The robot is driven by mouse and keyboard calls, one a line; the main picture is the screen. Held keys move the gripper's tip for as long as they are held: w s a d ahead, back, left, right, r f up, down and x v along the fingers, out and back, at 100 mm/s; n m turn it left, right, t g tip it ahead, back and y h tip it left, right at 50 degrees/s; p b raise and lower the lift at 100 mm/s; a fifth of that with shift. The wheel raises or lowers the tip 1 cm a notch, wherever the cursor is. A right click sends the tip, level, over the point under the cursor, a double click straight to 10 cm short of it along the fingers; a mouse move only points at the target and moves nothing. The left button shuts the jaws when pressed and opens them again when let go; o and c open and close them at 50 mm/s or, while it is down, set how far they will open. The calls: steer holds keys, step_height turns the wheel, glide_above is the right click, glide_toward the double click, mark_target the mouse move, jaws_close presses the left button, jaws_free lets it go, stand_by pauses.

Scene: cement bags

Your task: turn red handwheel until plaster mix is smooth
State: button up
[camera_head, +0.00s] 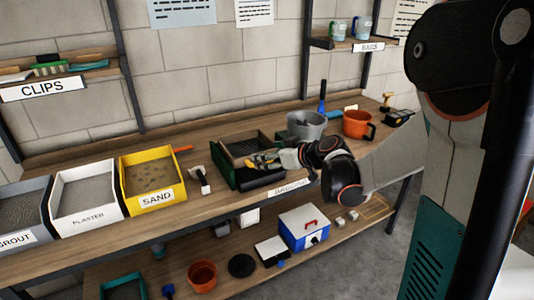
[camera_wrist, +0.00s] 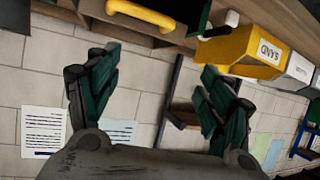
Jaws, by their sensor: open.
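I cannot make out a red handwheel in either view. In the head view, a white bin labelled PLASTER (camera_head: 88,193) stands on the bench at the left. A grey bucket (camera_head: 307,127) stands at the back, behind my gripper; its contents are not clear. My gripper (camera_head: 276,158) is beside a dark green box (camera_head: 226,172). In the wrist view, my gripper (camera_wrist: 160,68) has its green fingers spread wide with nothing between them. A yellow handle (camera_wrist: 140,16) shows beyond them, at the top.
A yellow SAND bin (camera_head: 150,178) and a GROUT bin (camera_head: 20,215) flank the plaster bin. An orange bucket (camera_head: 357,124) stands right of the grey one. A blue and white box (camera_head: 304,229) with a red handle is on the lower shelf.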

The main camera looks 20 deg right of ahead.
steer(key=shift+s+a+r, duration=0.1)
steer(key=shift+a+r, duration=0.05)
steer(key=shift+a, duration=0.2)
steer(key=shift+d, duration=0.1)
steer(key=s+d+f+m+t+h+b, duration=0.15)
steer(key=d+f, duration=0.35)
steer(key=d, duration=0.5)
steer(key=s+d+f+m+t+h, duration=0.15)
steer(key=d+f, duration=0.25)
steer(key=d, duration=0.6)
steer(key=d+f+t+b, duration=0.1)
steer(key=d+f+t, duration=0.3)
steer(key=d, duration=0.5)
steer(key=shift+g, duration=0.6)
steer(key=w+b, duration=0.1)
steer(key=w, duration=0.3)
steer(key=w+b, duration=0.1)
steer(key=w, duration=0.2)
steer(key=w+f+b, duration=0.1)
steer(key=w, duration=0.3)
steer(key=shift+w+a, duration=0.35)
steer(key=shift+w+r, duration=0.15)
steer(key=shift+w, duration=0.7)
steer(key=c, duration=1.1)
